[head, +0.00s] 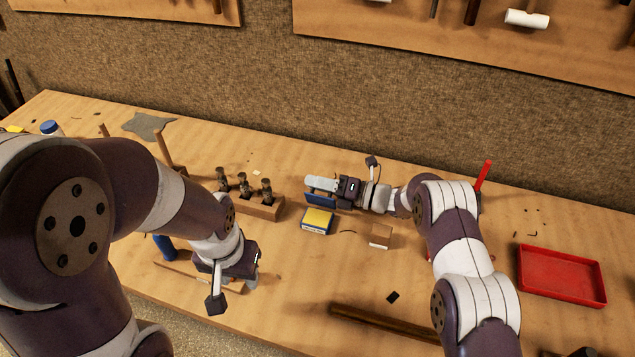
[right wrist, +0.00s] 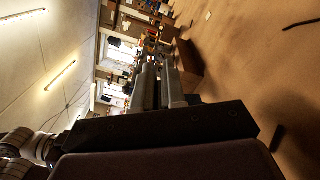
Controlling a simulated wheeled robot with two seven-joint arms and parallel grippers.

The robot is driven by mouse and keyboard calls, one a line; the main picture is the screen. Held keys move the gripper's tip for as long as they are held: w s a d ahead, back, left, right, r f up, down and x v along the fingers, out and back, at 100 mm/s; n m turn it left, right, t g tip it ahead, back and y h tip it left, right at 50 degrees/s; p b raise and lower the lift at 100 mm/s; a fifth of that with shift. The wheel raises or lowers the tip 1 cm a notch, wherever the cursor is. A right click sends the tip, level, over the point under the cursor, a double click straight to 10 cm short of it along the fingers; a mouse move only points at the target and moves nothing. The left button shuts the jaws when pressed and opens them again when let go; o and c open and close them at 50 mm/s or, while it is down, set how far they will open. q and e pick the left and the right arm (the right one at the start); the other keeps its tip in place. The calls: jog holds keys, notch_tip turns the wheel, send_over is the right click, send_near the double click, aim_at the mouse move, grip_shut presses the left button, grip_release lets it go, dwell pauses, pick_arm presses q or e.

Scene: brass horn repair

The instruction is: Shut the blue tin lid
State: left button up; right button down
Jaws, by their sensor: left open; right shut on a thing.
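The blue tin (head: 316,228) stands on the bench with a yellow face showing inside its open top. Its blue lid (head: 321,200) stands up along the tin's far edge. My right gripper (head: 320,184) reaches in from the right, its fingers pointing left along the lid's top edge. It is shut on the lid; the fingers partly hide the contact. In the right wrist view, the fingers (right wrist: 158,85) are close together and the lid cannot be made out. My left gripper (head: 243,272) is open and empty above the bench, left of and nearer than the tin.
A wooden block with several dark valves (head: 262,207) stands left of the tin. A small wooden block (head: 381,235) lies to its right. A red tray (head: 561,276) is at the right, and a wooden rod (head: 375,320) lies in front. Bench just before the tin is clear.

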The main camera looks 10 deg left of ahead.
dwell(0.7)
jog(key=s+n+b, duration=0.1)
jog(key=n+b, duration=0.1)
jog(key=s+n+b, duration=0.1)
jog(key=b, duration=0.1)
jog(key=shift+a+f+n, duration=0.2)
jog(key=shift+n, duration=0.2)
jog(key=shift+s+r, duration=0.15)
jog(key=shift+s, duration=0.05)
jog(key=shift+r, duration=0.1)
jog(key=c, duration=1.2)
grip_release()
jog(key=shift+r, duration=0.1)
